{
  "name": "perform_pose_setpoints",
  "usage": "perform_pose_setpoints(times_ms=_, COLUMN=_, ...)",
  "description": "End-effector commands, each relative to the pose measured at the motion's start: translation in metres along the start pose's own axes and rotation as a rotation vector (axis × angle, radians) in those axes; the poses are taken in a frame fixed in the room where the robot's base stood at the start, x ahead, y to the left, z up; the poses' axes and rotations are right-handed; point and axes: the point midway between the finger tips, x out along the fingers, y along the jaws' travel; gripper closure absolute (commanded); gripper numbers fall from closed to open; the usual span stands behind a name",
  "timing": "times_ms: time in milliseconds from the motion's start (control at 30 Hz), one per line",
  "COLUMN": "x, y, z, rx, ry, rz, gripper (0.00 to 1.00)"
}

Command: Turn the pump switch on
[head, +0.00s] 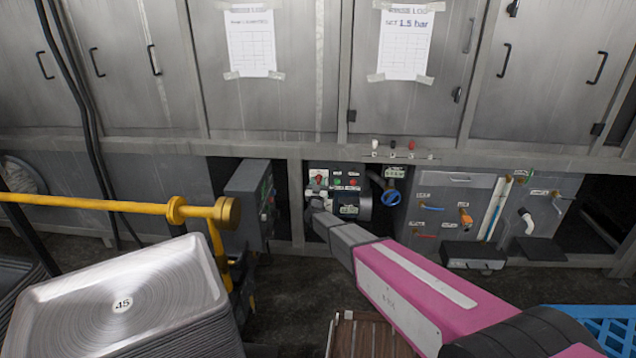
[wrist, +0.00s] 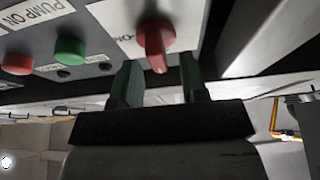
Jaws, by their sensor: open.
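The red rotary switch (wrist: 153,40) sits on a pale plate with a partly hidden label in the wrist view. It also shows as a small red knob (head: 319,179) at the upper left of the control panel (head: 349,211) in the head view. My gripper (wrist: 160,75) is open, with its two dark green fingers apart. The knob lies just beyond the fingertips, roughly in line with the gap between them. I cannot tell whether a finger touches it. In the head view my gripper (head: 317,204) is at the panel's left side, just below the knob.
A green button (wrist: 70,50) and a red button (wrist: 17,64) are left of the switch, near a "PUMP ON" label. A blue valve wheel (head: 391,197) is right of the panel. A grey box (head: 249,204) juts out at left. Stacked trays (head: 180,285) stand front left.

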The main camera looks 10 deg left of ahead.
Motion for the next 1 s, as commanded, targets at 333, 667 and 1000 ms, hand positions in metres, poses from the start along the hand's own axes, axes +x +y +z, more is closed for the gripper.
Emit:
perform_pose_setpoints(times_ms=333, x=0.0076, y=-0.0001, z=-0.0001, rx=0.0, ry=-0.001, rz=-0.001, gripper=0.6)
perform_pose_setpoints(times_ms=667, x=0.0073, y=-0.0001, z=0.0, rx=0.001, ry=-0.001, rz=0.0, gripper=1.0)
perform_pose_setpoints(times_ms=1000, x=0.0072, y=0.0001, z=0.0, rx=0.092, ry=0.0, rz=0.038, gripper=1.0)
